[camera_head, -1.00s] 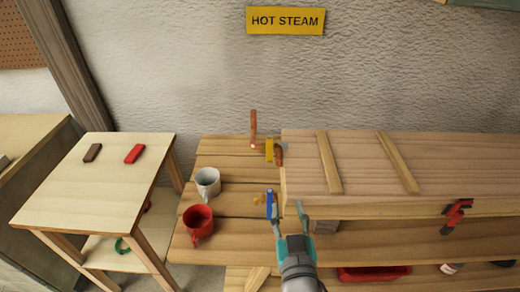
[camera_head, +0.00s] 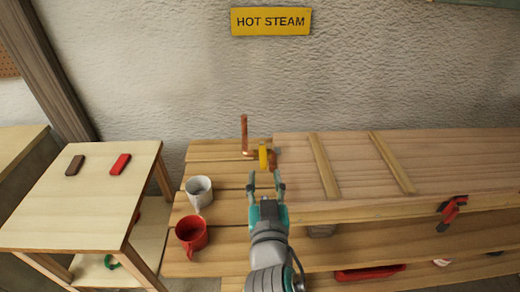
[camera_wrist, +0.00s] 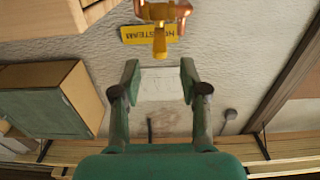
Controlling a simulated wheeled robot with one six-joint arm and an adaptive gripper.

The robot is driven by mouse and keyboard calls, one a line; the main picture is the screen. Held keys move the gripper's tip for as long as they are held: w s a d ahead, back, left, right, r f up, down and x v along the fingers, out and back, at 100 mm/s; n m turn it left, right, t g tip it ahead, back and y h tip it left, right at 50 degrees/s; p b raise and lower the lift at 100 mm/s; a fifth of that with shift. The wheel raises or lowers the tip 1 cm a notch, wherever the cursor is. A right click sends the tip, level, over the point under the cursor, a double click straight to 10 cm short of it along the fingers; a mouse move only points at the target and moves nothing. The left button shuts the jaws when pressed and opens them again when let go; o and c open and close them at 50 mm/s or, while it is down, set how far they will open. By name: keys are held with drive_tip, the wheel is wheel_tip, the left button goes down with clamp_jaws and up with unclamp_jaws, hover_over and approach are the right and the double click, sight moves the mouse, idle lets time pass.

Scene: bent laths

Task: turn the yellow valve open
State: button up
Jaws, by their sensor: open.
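The yellow valve (camera_head: 263,156) is a small upright lever on a copper pipe (camera_head: 244,136) at the back of the bench, beside the wooden box's left end. In the wrist view the yellow valve (camera_wrist: 160,42) hangs from a copper fitting (camera_wrist: 163,12) at the top centre. My gripper (camera_head: 265,182) is open and empty, just in front of the valve in the head view. In the wrist view my gripper's fingertips (camera_wrist: 159,68) are spread, with the lever between their lines but beyond the tips. No contact shows.
The long wooden box (camera_head: 360,170) stands close on the right. A white mug (camera_head: 198,190) and a red mug (camera_head: 191,233) stand on the bench to the left. A yellow HOT STEAM sign (camera_head: 271,21) hangs on the wall. A red clamp (camera_head: 451,210) sits on the box's front edge.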

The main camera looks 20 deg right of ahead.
sight(262, 152)
drive_tip(key=x, duration=0.9)
drive_tip(key=shift+w+d, duration=0.1)
drive_tip(key=shift+w, duration=0.2)
clamp_jaws()
